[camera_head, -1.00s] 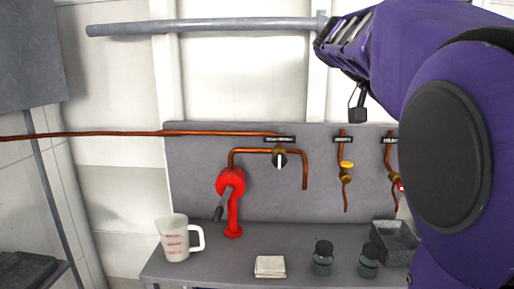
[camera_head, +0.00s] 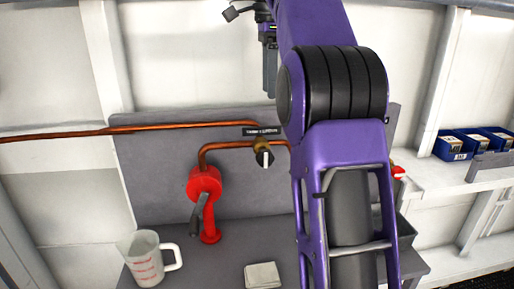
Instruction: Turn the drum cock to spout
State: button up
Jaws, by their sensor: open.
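A brass cock (camera_head: 263,152) with a dark and white handle sits on the copper pipework of the grey back panel. Its handle points roughly up and down. The label (camera_head: 262,131) above it is too small to read. My gripper (camera_head: 269,72) hangs near the top, above the cock and apart from it, seen edge-on; it is open and holds nothing visible. My purple arm hides the right part of the panel, including the downward pipe right of the cock and most other valves.
A red hand pump (camera_head: 204,186) stands on the bench left of the cock. A measuring jug (camera_head: 145,262) and a folded cloth (camera_head: 262,275) lie in front. Blue bins (camera_head: 455,145) stand on a shelf at right.

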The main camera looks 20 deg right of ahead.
aim_at(269, 151)
notch_tip(269, 151, down, 17)
jog(key=b, duration=0.8)
jog(key=shift+s+f, duration=0.1)
jog(key=shift+f, duration=0.05)
grip_shut()
